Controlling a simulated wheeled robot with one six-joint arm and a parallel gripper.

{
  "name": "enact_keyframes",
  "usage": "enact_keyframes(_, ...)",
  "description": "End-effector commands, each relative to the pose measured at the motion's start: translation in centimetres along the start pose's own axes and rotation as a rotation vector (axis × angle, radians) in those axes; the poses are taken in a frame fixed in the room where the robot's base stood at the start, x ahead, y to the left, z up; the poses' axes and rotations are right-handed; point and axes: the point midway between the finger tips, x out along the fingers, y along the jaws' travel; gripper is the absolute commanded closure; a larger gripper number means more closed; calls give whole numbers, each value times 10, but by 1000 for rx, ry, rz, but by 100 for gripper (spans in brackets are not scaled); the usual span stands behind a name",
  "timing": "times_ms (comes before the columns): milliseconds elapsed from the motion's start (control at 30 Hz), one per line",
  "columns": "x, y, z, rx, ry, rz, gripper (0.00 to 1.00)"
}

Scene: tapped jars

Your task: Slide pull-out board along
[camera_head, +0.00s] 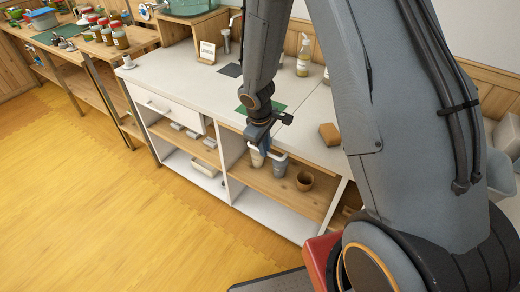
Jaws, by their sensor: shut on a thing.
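My gripper (265,143) is at the front edge of the counter, pointing down, and is shut on a pale bar-shaped handle (280,156). The handle looks to belong to the pull-out board, at the level just under the countertop. The board itself is mostly hidden by the counter and my gripper, so I cannot tell how far out it stands.
Below, a wooden shelf (245,172) holds a brown cup (305,181) and grey cups (280,169). A white drawer (165,108) is at the left. The yellow floor (80,200) in front is clear.

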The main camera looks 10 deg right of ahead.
Motion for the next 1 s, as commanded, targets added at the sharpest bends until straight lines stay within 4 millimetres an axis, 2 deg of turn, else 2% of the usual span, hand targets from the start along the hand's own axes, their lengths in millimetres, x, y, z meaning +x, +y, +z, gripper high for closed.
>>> enact_keyframes(267,0,7,0,5,3,5,100)
enact_keyframes(300,0,7,0,5,3,6,86)
enact_keyframes(400,0,6,0,4,3,5,71)
enact_keyframes(1000,-4,3,-2,-1,5,4,71)
